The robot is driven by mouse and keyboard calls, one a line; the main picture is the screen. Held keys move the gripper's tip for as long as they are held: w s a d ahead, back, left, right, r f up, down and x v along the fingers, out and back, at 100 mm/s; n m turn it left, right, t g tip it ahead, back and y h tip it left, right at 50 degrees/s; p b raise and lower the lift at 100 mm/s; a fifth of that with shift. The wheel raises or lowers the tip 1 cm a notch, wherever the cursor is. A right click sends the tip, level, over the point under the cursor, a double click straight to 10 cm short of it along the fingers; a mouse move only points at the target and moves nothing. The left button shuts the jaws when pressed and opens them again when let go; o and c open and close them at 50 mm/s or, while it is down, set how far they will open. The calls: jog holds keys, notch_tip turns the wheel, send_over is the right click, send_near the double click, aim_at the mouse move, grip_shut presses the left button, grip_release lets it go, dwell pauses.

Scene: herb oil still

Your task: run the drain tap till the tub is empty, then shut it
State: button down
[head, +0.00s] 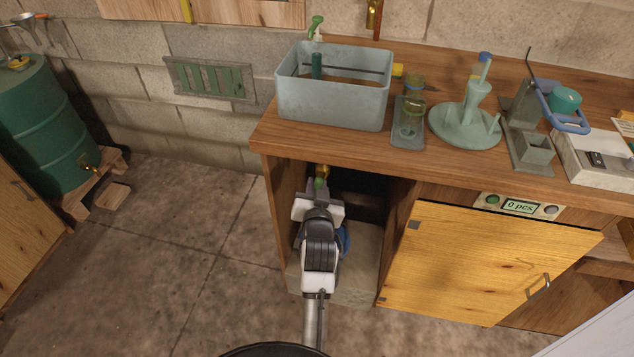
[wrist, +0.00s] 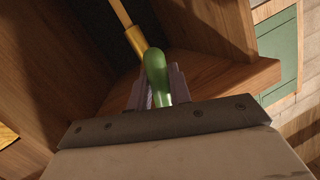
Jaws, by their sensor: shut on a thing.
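The grey-blue tub (head: 330,104) stands on the wooden counter's left end. A dark line runs along its inner wall, and I cannot tell how much liquid is in it. Below it, in the open bay under the counter, is the drain tap, with a brass body (head: 322,170) and a green handle (head: 319,183). In the wrist view the green handle (wrist: 154,66) joins a brass stem (wrist: 137,40). My gripper (wrist: 158,92) is shut on the handle, one finger on each side. My arm hides most of the bay, and no flow from the tap is visible.
A blue thing (head: 344,238) shows partly behind my arm in the bay. The bay's side panel (head: 279,210) and a yellow cabinet door (head: 480,262) flank my arm. A green drum (head: 45,125) stands at the far left. The floor (head: 170,250) between is clear.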

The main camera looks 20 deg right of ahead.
jog(key=shift+r+n+g+p, duration=0.1)
jog(key=shift+n+g+p, duration=0.2)
jog(key=shift+n+p, duration=0.4)
jog(key=c, duration=1.3)
grip_release()
jog(key=shift+s, duration=0.1)
